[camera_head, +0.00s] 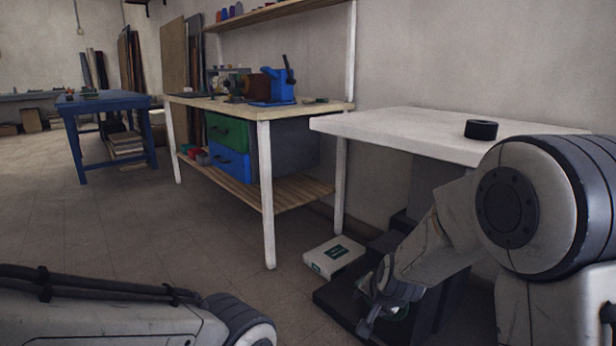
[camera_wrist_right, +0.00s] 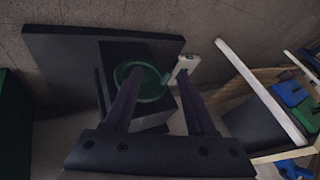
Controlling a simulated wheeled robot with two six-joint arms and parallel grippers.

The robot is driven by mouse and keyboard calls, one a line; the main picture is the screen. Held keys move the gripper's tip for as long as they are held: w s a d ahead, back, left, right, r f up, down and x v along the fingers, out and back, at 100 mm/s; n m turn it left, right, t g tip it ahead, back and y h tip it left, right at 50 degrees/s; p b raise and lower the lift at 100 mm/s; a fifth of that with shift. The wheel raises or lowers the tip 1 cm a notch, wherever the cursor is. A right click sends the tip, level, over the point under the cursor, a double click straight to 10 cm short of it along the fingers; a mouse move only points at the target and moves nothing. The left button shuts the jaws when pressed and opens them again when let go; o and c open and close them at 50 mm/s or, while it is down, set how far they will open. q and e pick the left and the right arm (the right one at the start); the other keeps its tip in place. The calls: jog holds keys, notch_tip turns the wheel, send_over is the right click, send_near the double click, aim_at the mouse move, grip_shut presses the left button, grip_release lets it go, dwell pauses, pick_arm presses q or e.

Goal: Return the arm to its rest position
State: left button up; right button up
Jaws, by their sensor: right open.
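My right arm reaches in from the right in the head view, bent downward. Its gripper (camera_head: 382,302) hangs low in front of the dark stepped base under the white table. In the right wrist view the two dark fingers of my right gripper (camera_wrist_right: 158,76) are spread apart. A green ring-shaped thing (camera_wrist_right: 153,95) shows between and behind them, over a dark block (camera_wrist_right: 147,52). I cannot tell whether a finger touches it. My left arm (camera_head: 110,315) lies across the lower left of the head view; its gripper is out of frame.
A white table (camera_head: 400,128) with a black roll (camera_head: 481,129) stands behind my right arm. A white box (camera_head: 334,257) lies on the floor beside the dark base (camera_head: 335,297). A wooden workbench (camera_head: 340,106) and a blue table (camera_head: 105,99) stand farther left. The middle floor is clear.

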jog(key=s+d+f+n+g, duration=0.1)
jog(key=s+d+n+g, duration=0.2)
jog(key=s, duration=0.6)
jog(key=s+d+n+g, duration=0.1)
jog(key=s+d+n, duration=0.1)
jog(key=s+n, duration=0.5)
jog(key=s+a+r+n+g+p, duration=0.2)
jog(key=s+a+r+n+p, duration=0.1)
jog(key=s+a+r+p, duration=0.6)
jog(key=s+a+r+n+g+p, duration=0.1)
jog(key=s+a+r+n+p, duration=0.1)
jog(key=s+a+r+p, duration=0.6)
jog(key=w+d+r+p, duration=0.1)
jog(key=r+p, duration=1.5)
jog(key=r, duration=0.3)
jog(key=d+r+p, duration=0.2)
jog(key=r+p, duration=1.5)
jog(key=r, duration=0.3)
jog(key=shift+w+d, duration=0.2)
jog(key=shift+w, duration=0.2)
jog(key=shift+r, duration=0.1)
